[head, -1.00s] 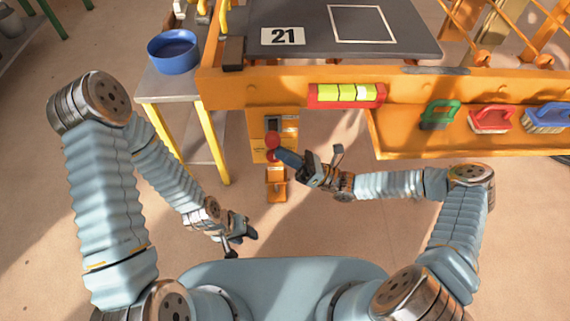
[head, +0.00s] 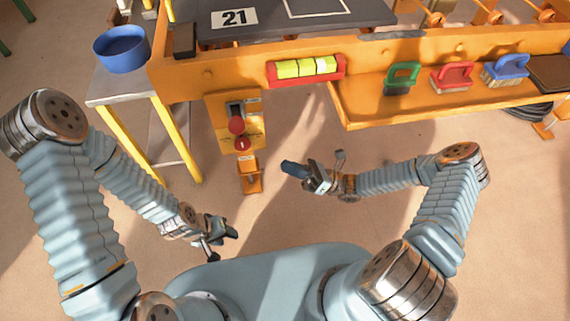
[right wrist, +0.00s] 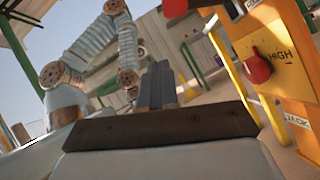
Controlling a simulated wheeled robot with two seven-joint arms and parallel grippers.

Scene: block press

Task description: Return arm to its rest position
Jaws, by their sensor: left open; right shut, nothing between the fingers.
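My right gripper (head: 294,169) is shut and empty. In the head view it hangs in open space to the right of the orange control panel (head: 222,108), apart from it. Its closed dark fingers (right wrist: 157,85) also show in the right wrist view. The panel carries a red knob (head: 242,143) with another red control (head: 237,125) above it. In the right wrist view a red knob (right wrist: 257,70) sits on a yellow plate marked HIGH, to the right of the fingers and not touching them. My left gripper (head: 224,238) is open and empty, low near my base.
A tray holds green, red (head: 452,76) and blue brushes. A small orange pedal (head: 250,177) is below the panel. A blue bowl (head: 121,55) stands at left. The floor between is clear.

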